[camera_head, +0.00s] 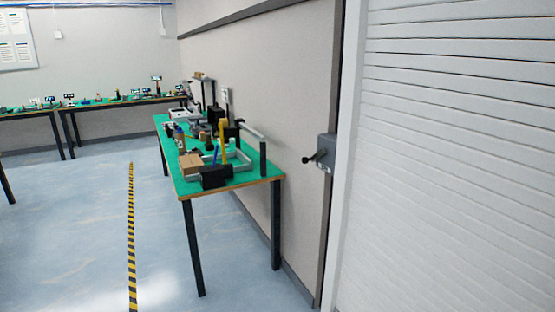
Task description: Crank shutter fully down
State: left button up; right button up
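A white slatted shutter (460,160) fills the right side of the head view. Its slats cover the opening as far as I can see, but its top and bottom edges are out of the picture, so its height cannot be told. A grey crank box (327,152) is mounted on the frame just left of the shutter. A dark crank handle (315,158) sticks out from it to the left. Neither of my grippers is in view, and nothing is seen touching the crank.
A green-topped table (258,175) with conveyor parts, a cardboard box (191,164) and tools stands left of the crank, along the wall. More tables (95,104) stand at the back left. The floor (75,220) is clear, with a yellow-black stripe (131,235).

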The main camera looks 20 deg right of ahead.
aim_at(321, 151)
jog(key=i+j+z, duration=0.1)
jog(key=i+z, duration=0.3)
jog(key=i+j+z, duration=0.2)
jog(key=i+z, duration=0.25)
jog(key=i+j+z, duration=0.4)
jog(key=k+l, duration=0.1)
